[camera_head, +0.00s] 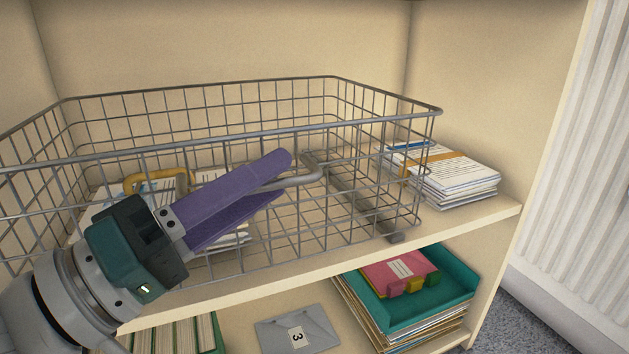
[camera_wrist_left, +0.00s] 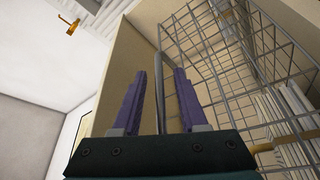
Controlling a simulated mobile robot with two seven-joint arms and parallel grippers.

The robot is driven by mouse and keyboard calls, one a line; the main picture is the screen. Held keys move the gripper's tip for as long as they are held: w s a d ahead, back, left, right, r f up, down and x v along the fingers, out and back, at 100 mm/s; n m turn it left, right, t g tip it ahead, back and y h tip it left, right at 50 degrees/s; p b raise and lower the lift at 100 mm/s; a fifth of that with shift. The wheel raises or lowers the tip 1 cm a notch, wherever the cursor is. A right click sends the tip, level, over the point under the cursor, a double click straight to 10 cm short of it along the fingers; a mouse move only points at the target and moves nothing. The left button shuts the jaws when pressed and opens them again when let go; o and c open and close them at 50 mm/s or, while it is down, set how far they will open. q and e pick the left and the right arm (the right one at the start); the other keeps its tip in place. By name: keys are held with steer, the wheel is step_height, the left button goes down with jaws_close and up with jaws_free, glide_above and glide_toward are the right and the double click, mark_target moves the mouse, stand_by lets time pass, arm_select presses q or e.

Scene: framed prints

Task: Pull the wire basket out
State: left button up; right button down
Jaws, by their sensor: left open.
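The grey wire basket (camera_head: 290,122) stands on the cream shelf, with its front side facing me. A grey bar handle (camera_head: 312,176) sticks out from its front. My left gripper (camera_head: 283,173) reaches in from the lower left, in front of the basket. Its two purple fingers are open, with the handle bar running between them in the head view. The left wrist view shows the fingers (camera_wrist_left: 160,88) apart, with the handle (camera_wrist_left: 158,62) between them and the basket mesh (camera_wrist_left: 230,60) to the right. Contact with the handle cannot be made out. My right gripper is not in view.
Paper stacks (camera_head: 455,178) lie on the shelf right of the basket. Below, a teal tray (camera_head: 452,296) holds a pink folder (camera_head: 398,268), beside a grey envelope (camera_head: 275,333) and books (camera_head: 172,337). A white radiator (camera_head: 585,150) stands right of the shelf unit.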

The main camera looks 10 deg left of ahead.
arm_select(q)
jaws_close()
stand_by(1.4)
